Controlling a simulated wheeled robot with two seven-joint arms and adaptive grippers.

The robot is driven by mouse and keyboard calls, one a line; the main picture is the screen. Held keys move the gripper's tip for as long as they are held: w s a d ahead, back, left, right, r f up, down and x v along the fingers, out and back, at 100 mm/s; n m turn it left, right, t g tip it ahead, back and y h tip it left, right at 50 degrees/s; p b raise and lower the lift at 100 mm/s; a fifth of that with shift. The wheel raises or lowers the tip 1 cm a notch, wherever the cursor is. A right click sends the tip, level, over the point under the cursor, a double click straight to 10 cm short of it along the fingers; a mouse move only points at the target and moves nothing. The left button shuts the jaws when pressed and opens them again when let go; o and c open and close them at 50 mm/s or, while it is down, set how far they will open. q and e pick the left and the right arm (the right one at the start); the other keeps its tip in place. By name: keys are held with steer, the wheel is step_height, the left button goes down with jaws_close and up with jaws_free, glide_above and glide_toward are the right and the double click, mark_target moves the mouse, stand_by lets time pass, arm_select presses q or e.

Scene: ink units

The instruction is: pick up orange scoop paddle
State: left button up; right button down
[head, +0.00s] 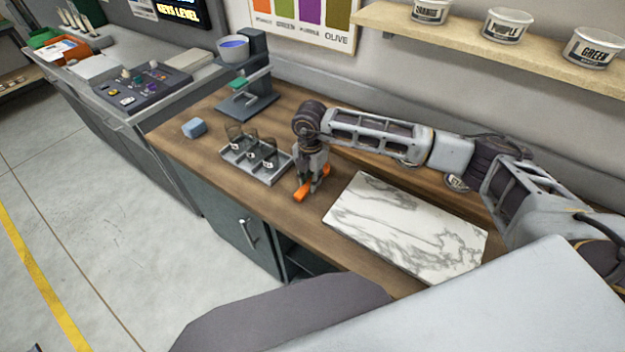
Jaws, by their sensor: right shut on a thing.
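The orange scoop paddle (301,194) is on the wooden counter, between the grey cup tray and the marble slab. Part of it is hidden by my right gripper (314,184), which points down over it. The right gripper is shut on the paddle. The paddle is at or very close to the counter surface; I cannot tell if it is lifted. My left gripper is not in view.
A grey tray (240,164) with several clear cups stands left of the right gripper. A white marble slab (405,228) lies to the right. The counter's front edge is close by.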

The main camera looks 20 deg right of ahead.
mark_target(310, 181)
step_height(310, 181, up, 10)
steer(key=b, duration=0.1)
stand_by(0.6)
stand_by(0.4)
steer(key=c, duration=1.9)
jaws_free()
steer(key=shift+c, duration=0.2)
jaws_close()
